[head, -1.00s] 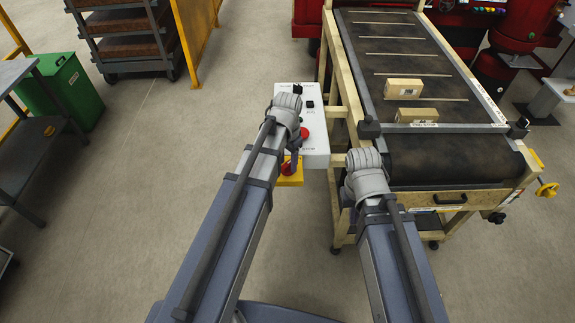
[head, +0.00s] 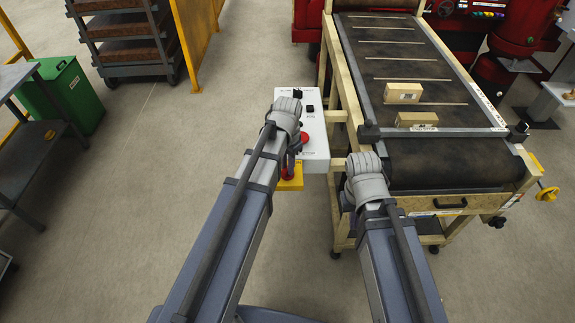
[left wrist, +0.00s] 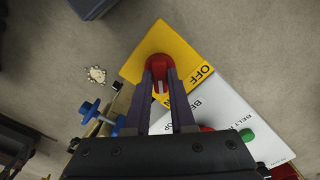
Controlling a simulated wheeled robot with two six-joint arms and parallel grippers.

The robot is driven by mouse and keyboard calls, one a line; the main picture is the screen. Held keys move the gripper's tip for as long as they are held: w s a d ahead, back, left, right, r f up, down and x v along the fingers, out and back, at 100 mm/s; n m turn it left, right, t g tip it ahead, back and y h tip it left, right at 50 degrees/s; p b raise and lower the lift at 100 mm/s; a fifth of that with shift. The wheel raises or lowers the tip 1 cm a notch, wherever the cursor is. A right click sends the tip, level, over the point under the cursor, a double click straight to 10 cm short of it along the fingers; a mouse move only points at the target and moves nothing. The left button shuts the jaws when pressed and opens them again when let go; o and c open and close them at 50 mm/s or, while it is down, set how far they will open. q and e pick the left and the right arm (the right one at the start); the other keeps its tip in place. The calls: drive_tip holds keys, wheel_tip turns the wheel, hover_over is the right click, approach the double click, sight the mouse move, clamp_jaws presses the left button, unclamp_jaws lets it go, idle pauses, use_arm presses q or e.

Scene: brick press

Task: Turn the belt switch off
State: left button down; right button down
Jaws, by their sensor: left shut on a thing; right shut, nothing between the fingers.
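The belt switch is a red knob (left wrist: 160,68) on a yellow plate (left wrist: 200,72) marked OFF, at the near end of the white control box (head: 315,150). In the left wrist view my left gripper (left wrist: 163,90) has one finger on each side of the knob's handle and is shut on it. In the head view the left gripper (head: 291,163) reaches down over the plate, and its wrist hides part of the box. The knob shows as a red bit (head: 287,173) below it. My right gripper (head: 348,190) is shut and empty beside the conveyor's near left corner; its fingertips are mostly hidden.
The conveyor belt (head: 395,65) carries two tan bricks (head: 403,93) near its near end. A red emergency button (head: 303,138) and a black knob (head: 298,94) are on the box. A green bin (head: 70,95) and shelves stand left. Floor left of the box is clear.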

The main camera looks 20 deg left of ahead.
use_arm(q)
drive_tip(key=shift+n, duration=0.3)
drive_tip(key=n, duration=0.3)
drive_tip(key=shift+n, duration=0.3)
drive_tip(key=n, duration=0.4)
drive_tip(key=shift+n, duration=0.3)
drive_tip(key=n, duration=0.4)
drive_tip(key=shift+n, duration=2.5)
drive_tip(key=c, duration=0.8)
unclamp_jaws()
drive_tip(key=shift+o, duration=0.2)
